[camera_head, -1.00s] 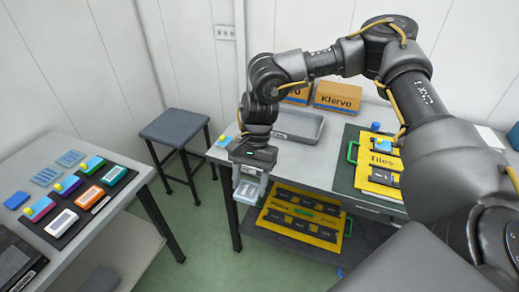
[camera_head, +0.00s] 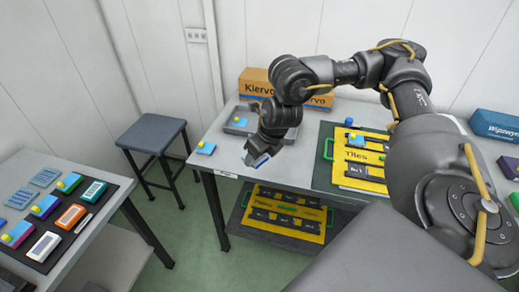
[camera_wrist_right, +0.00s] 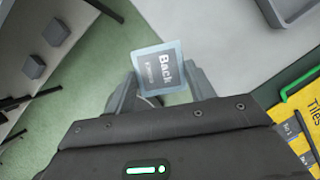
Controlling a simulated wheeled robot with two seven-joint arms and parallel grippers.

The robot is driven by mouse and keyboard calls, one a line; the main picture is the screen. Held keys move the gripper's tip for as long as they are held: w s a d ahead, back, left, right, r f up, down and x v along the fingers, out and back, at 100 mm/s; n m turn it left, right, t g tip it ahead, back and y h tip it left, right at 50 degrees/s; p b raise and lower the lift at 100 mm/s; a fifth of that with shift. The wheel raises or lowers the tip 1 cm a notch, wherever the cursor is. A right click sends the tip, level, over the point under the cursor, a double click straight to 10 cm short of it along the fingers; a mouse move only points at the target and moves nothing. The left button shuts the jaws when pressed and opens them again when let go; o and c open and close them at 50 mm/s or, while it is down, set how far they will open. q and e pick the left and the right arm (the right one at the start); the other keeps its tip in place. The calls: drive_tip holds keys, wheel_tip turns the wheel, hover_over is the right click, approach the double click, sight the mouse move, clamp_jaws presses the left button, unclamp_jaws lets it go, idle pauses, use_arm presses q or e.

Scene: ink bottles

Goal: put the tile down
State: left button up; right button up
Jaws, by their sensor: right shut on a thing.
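My right gripper (camera_head: 257,158) is shut on a tile (camera_wrist_right: 160,70). In the wrist view the tile is a square with a pale blue rim and a dark grey face lettered "Back", tilted between the fingers. In the head view the tile (camera_head: 256,160) is a small bluish patch at the fingertips, near the front edge of the far table (camera_head: 225,172). The wrist view shows green floor behind most of the tile, with the table at its right. My left gripper is not in view.
A grey tray (camera_head: 285,136) lies behind the gripper, before Klervo boxes (camera_head: 258,82). A yellow Tiles case (camera_head: 358,173) is to the right, another yellow case (camera_head: 285,212) on the lower shelf.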

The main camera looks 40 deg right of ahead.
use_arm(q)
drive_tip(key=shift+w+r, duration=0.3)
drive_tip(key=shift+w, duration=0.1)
use_arm(e)
drive_tip(key=d+m, duration=0.1)
drive_tip(key=m, duration=0.1)
drive_tip(key=d+r+m+h, duration=0.1)
drive_tip(key=shift+w+d+r+m, duration=0.15)
drive_tip(key=shift+m, duration=0.25)
